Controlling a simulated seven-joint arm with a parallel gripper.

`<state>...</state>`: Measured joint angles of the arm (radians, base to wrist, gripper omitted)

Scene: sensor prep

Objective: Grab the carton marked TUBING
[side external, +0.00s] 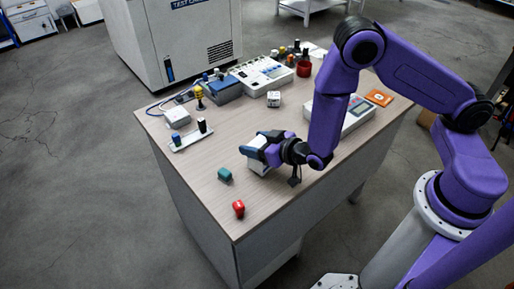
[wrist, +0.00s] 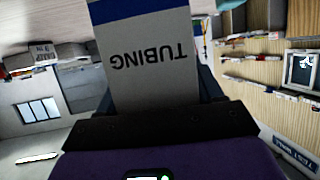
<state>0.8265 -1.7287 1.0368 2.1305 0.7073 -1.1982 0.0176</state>
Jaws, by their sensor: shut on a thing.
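The carton marked TUBING (wrist: 150,58) fills the upper middle of the wrist view. It is pale grey with a blue band, and its lettering reads upside down. My gripper (side external: 262,148) is shut on this carton (side external: 257,166) near the middle of the table in the side external view. The gripper covers much of the carton there, and I cannot tell whether its bottom touches the tabletop.
A white holder (side external: 190,138) with dark-topped pieces stands left. A small white box (side external: 274,98) and a white instrument (side external: 262,76) are behind.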

